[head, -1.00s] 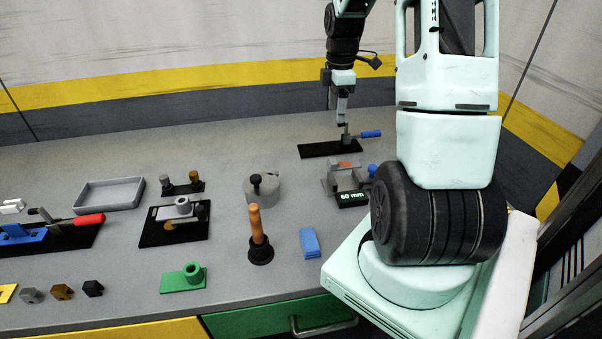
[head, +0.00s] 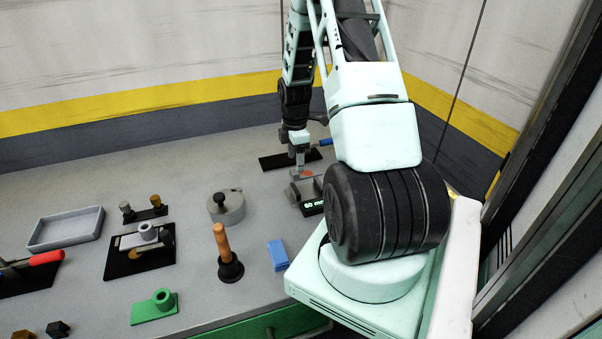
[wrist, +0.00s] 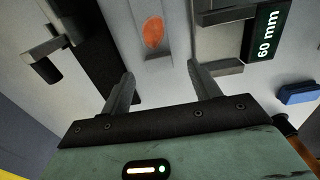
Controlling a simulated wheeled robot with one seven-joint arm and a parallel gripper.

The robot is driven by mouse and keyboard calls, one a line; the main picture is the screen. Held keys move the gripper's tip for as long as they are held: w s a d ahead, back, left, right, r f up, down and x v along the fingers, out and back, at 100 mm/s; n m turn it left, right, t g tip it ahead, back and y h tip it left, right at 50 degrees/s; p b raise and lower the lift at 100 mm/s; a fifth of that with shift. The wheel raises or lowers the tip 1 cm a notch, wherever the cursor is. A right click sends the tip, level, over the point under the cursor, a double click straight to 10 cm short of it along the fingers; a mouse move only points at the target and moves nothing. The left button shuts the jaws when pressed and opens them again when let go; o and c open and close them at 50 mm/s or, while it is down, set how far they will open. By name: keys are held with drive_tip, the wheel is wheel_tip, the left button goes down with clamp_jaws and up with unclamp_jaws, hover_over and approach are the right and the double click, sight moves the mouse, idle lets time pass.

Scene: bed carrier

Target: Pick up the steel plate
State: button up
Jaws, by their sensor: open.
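The steel plate is a grey strip with an orange oval mark (wrist: 151,54); it shows between my fingers in the wrist view. In the head view its orange mark (head: 307,173) shows at the grey fixture, partly hidden by my gripper. My gripper (wrist: 160,75) is open and empty, with one finger towards each side of the plate. In the head view, my gripper (head: 299,166) points down right at the plate. I cannot tell how high the fingertips are above it.
A fixture with a black "60 mm" label (head: 313,207) stands here. A black base (head: 275,161) with a blue-handled clamp lies just behind. A round grey lidded piece (head: 228,209), a wooden-handled plunger (head: 222,240) and a blue block (head: 278,255) stand left and in front.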

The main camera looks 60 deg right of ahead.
sight(306, 171)
drive_tip(key=shift+d+f+p, duration=0.15)
drive_tip(key=shift+f+p, duration=0.6)
drive_tip(key=shift+f, duration=1.6)
drive_tip(key=shift+c, duration=0.3)
drive_tip(key=c, duration=1.1)
drive_tip(key=shift+c, duration=0.2)
drive_tip(key=shift+w+r, duration=0.1)
drive_tip(key=shift+r, duration=0.05)
